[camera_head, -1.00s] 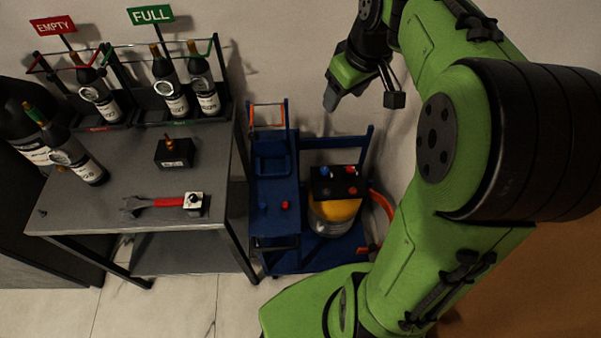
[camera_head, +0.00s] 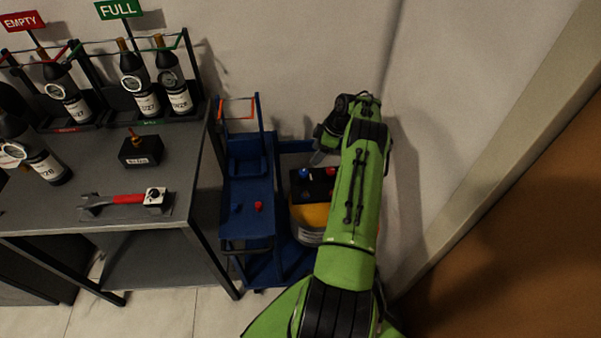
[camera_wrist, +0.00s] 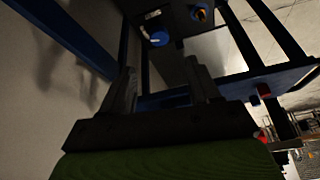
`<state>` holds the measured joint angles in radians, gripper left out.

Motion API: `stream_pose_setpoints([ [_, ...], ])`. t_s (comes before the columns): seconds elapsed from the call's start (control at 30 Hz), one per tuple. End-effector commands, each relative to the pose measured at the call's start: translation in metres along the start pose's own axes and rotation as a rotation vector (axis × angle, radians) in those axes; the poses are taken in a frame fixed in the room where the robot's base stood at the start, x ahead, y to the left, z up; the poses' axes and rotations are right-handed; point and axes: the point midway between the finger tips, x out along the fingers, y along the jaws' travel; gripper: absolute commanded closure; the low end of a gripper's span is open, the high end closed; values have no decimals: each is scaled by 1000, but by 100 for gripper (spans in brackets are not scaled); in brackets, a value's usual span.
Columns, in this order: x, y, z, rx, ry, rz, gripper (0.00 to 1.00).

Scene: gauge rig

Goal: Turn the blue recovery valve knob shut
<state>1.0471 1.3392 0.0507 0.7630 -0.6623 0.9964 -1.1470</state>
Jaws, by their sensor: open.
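A blue knob (camera_head: 304,173) sits on a dark box (camera_head: 322,184) above a yellow cylinder on the blue cart. In the wrist view the blue knob (camera_wrist: 159,38) shows at the top centre, beyond the fingertips. My gripper (camera_head: 318,157) is partly hidden by my arm in the head view, close behind and right of the knob. In the wrist view my gripper (camera_wrist: 158,76) has two spread fingers with nothing between them. It looks apart from the knob. Another blue knob (camera_head: 236,207) is on the cart's left part, beside a red knob (camera_head: 258,206).
The blue cart (camera_head: 247,185) has an upright frame at its back, near the wall. My arm covers the cart's right side.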

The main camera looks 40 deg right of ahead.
Motion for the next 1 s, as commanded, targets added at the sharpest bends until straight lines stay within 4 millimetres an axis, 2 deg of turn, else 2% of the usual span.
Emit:
stream_pose_setpoints([
  [0.03, 18, -1, 2, 0, -1, -4, 39],
  [0.2, 61, -1, 2, 1, -1, -3, 39],
  [0.4, 101, 0, 1, 1, -1, -1, 39],
  [0.53, 111, 0, 0, 2, -1, 0, 39],
  [0.8, 111, 0, 0, 2, -2, 1, 40],
  [1.0, 111, 0, 0, 2, -2, 0, 71],
])
